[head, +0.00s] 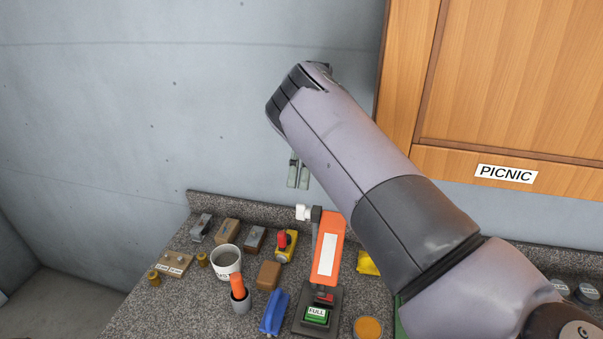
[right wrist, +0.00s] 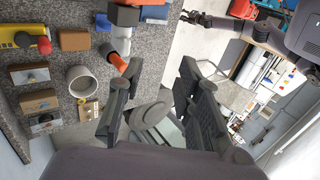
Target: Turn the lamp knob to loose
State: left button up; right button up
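The lamp (head: 328,248) stands on the counter, with an orange head, a long white panel and a dark base. A white knob (head: 302,212) sticks out left from a dark joint at its top; I cannot read its setting. The lamp's base has a red part and a green label reading FULL (head: 316,315). My right gripper (head: 298,172) shows its fingertips above and behind the knob, apart from it; my right arm hides the rest. In the right wrist view its fingers (right wrist: 158,105) are spread, with nothing between them. My left gripper (right wrist: 190,18) seems to show small in the right wrist view.
On the speckled counter (head: 185,290) left of the lamp are a mug (head: 227,262), a brown block (head: 268,275), a blue tool (head: 274,312), an orange handle in a grey cup (head: 240,300) and several small boxes. A PICNIC cabinet (head: 520,90) hangs at right.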

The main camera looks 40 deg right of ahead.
jog(key=shift+r, duration=0.5)
jog(key=shift+w+d+f, duration=0.1)
jog(key=t+h+b, duration=0.4)
jog(key=h+b, duration=0.1)
jog(key=b, duration=0.6)
send_near(300, 204)
jog(key=f, duration=0.6)
jog(key=a+f+b, duration=0.1)
jog(key=f, duration=0.3)
jog(key=shift+s, duration=0.3)
jog(key=shift+f, duration=0.1)
